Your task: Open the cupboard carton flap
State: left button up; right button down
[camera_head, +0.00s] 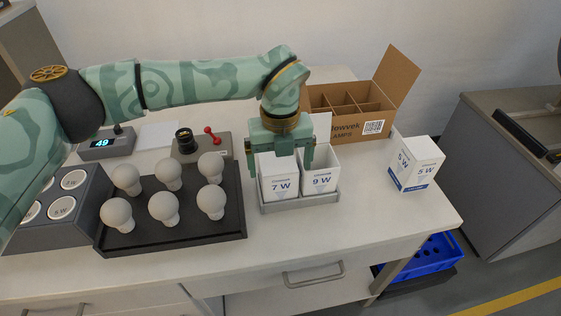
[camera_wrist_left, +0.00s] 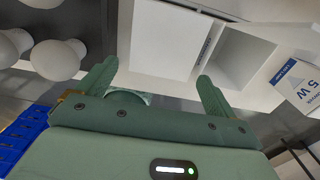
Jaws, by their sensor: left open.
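Two white lamp cartons stand side by side in a grey tray (camera_head: 300,204): one marked 7 W (camera_head: 280,187) and one marked 9 W (camera_head: 321,181). The 9 W carton has an open top, with a white flap (camera_head: 322,124) standing up behind it. My left gripper (camera_head: 281,168) is open, pointing down over the 7 W carton, and hides most of its top. In the left wrist view the open fingers (camera_wrist_left: 157,74) have nothing between them; a flat white carton face (camera_wrist_left: 168,38) lies beyond. I cannot read which carton is the cupboard one. My right gripper is out of view.
A white 5 W carton (camera_head: 416,165) stands at the right. A brown divided box (camera_head: 347,124) with a raised flap is behind. A dark tray of several bulbs (camera_head: 190,235) is left of the cartons. The table between the tray and the 5 W carton is clear.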

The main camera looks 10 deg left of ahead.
pick_arm(q)
jog(key=c, duration=1.4)
jog(key=shift+r, duration=0.15)
